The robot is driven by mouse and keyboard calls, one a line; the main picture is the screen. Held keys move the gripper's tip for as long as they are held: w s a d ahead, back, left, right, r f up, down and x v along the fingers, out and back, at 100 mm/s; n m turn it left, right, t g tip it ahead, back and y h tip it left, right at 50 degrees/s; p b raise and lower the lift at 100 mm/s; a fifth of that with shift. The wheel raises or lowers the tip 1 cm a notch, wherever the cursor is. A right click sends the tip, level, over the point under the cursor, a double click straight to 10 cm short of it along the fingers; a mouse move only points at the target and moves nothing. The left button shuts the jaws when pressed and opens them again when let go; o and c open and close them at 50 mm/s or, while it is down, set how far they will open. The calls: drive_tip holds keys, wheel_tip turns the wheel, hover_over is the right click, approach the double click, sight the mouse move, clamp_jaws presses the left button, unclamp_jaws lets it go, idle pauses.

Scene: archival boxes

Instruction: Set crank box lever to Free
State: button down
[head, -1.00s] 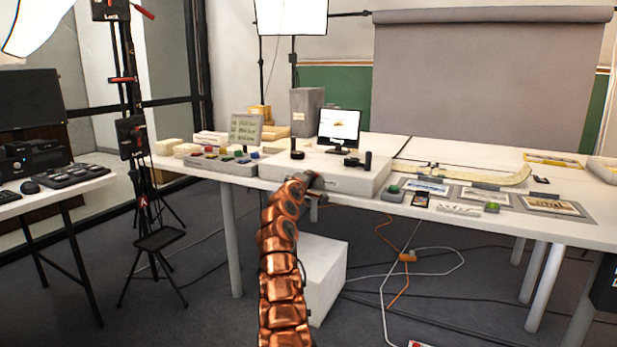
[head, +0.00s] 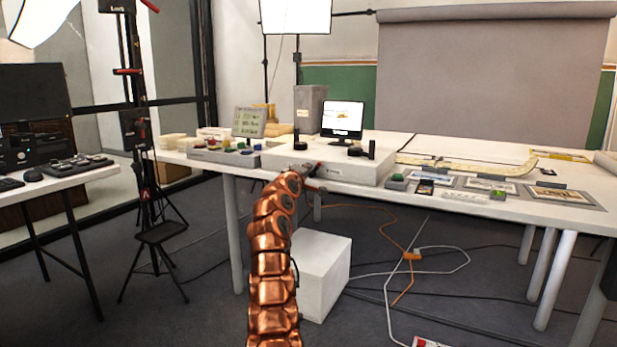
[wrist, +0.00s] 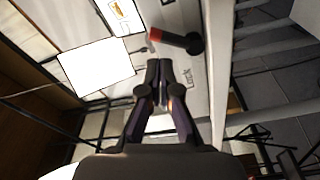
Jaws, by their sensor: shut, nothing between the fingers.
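The crank box (head: 350,171) is a low white box at the front edge of the table, with a black knob (head: 297,139) and a black crank handle (head: 371,148) on top. My gripper (head: 317,167) is at its front face. In the wrist view my gripper (wrist: 165,68) is shut and empty, its fingertips close to the lever (wrist: 180,40), a dark bar with a red end. I cannot tell whether they touch. A "Lock" label (wrist: 188,78) is on the face beside my fingers. No "Free" label is readable. In the head view my arm partly hides the front face.
A monitor (head: 342,118) stands behind the box. A panel with coloured buttons (head: 232,155) is to its left, and flat cards with pictures (head: 490,186) lie to its right. A white block (head: 322,270) stands on the floor below. Cables (head: 412,255) lie on the floor.

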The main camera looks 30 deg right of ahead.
drive_tip(key=shift+b+v, duration=2.1)
drive_tip(key=shift+v, duration=0.55)
drive_tip(key=shift+w+a+f, duration=0.1)
